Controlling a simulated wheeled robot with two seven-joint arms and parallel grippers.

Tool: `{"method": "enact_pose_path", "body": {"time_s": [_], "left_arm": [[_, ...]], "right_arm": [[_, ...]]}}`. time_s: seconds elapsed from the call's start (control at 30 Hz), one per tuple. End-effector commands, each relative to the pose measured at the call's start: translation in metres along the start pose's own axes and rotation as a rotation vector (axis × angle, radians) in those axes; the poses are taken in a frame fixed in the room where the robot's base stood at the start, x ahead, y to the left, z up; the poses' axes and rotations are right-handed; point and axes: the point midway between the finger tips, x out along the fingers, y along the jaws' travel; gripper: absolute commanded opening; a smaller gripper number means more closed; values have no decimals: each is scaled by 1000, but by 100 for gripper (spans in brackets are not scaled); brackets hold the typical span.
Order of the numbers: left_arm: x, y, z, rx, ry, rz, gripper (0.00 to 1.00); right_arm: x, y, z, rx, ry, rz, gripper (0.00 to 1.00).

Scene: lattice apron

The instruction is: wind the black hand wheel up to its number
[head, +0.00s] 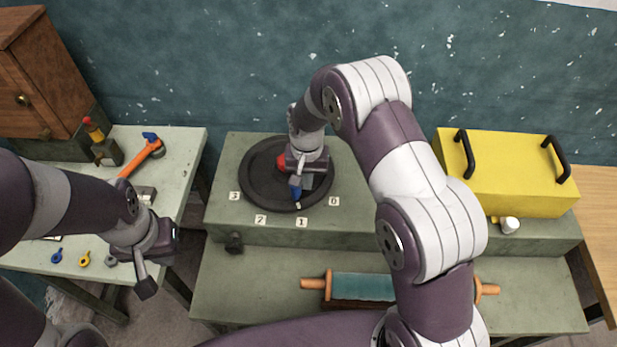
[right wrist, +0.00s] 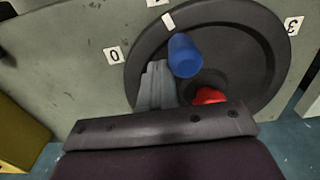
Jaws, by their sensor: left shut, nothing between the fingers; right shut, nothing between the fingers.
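The black hand wheel (head: 256,190) lies flat on the green bench, with a red hub (head: 282,162) and an upright blue knob (head: 296,190). Its white rim mark (head: 298,205) points close to label 1 (head: 301,222). Labels 0 (head: 334,201), 2 (head: 261,219) and 3 (head: 235,196) stand around the rim. My right gripper (head: 307,182) is over the wheel. In the right wrist view its grey fingers (right wrist: 156,82) are shut and empty beside the blue knob (right wrist: 185,55); contact cannot be told. My left gripper (head: 147,288) is shut and empty, away from the wheel.
A yellow box (head: 500,180) with black handles stands right of the wheel, a small white item (head: 509,225) before it. A roller with orange handles (head: 360,287) lies on the lower shelf, partly behind my right arm. The left table (head: 185,150) holds a hammer and small parts.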

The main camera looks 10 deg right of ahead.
Motion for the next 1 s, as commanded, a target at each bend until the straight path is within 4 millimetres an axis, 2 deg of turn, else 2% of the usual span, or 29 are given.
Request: {"method": "enact_pose_path", "body": {"time_s": [0.67, 1.0], "left_arm": [[-1, 0, 0, 0, 0, 0, 0], [-2, 0, 0, 0, 0, 0, 0]], "right_arm": [[0, -3, 1, 0, 1, 0, 0], [0, 10, -4, 1, 1, 0, 0]]}}
